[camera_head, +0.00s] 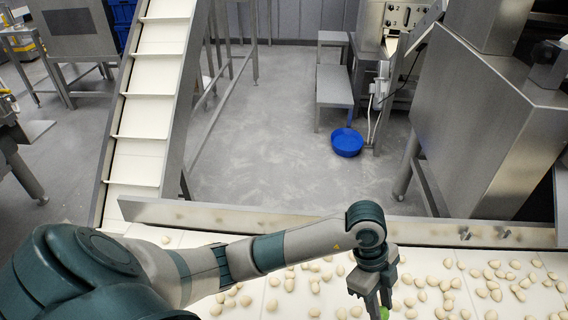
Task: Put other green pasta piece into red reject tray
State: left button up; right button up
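A green pasta piece (384,313) shows at the bottom edge of the view, right at the fingertips of my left gripper (379,304). The gripper points down at the white belt. The fingers look close together, but I cannot tell whether they are shut on the piece or apart around it. Part of the piece is hidden by the fingers and the picture edge. The red reject tray is not in view. My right gripper is not in view.
Many pale pasta pieces (437,282) lie scattered on the white belt (300,305). A metal rail (290,219) runs along its far side. A ramped conveyor (150,105) rises at the left. A blue bowl (347,142) stands on the floor behind.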

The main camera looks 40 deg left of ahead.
pick_arm(q)
jog(key=m, duration=0.1)
jog(key=w+r+m+g, duration=0.1)
jog(key=m, duration=0.1)
jog(key=a+m, duration=0.1)
jog(key=m, duration=0.1)
jog(key=shift+w+a+r+g+y, duration=0.1)
jog(key=shift+w+r+g+y, duration=0.2)
jog(key=shift+r+g, duration=0.1)
jog(key=w+a+r+n+t+y, duration=0.2)
jog(key=a+r+n, duration=0.4)
jog(key=n, duration=0.6)
jog(key=w+a+r+n+t+y, duration=0.2)
jog(key=w+a+r+n+t, duration=0.2)
jog(key=r+n, duration=0.6)
jog(key=shift+w+a+r+n+t, duration=0.15)
jog(key=shift+w+a+n+t, duration=0.15)
jog(key=shift+w+a+n, duration=1.1)
jog(key=shift+s+a+m, duration=0.35)
jog(key=shift+s+m, duration=0.05)
jog(key=shift+s, duration=0.05)
